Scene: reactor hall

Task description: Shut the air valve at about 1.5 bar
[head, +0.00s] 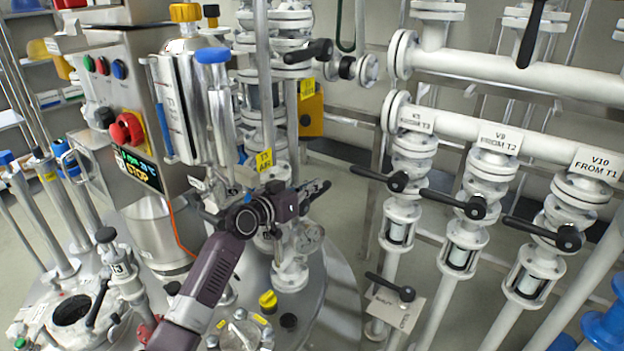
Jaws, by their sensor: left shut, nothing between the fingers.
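The yellow air tag (264,161) hangs on the white pipework above the reactor lid, in the middle of the head view. My left arm comes up from the bottom, and its gripper (318,191) is shut and empty just below and right of this tag. The gripper and wrist cover the valve there, so I cannot tell how its handle stands or whether the fingers touch it. A round pressure gauge (310,239) shows just below the gripper; its reading is too small to make out. My right gripper is not in view.
A control box with a red stop button (126,130) and a lit display (137,168) stands left. Yellow (268,301) and black caps sit on the lid.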

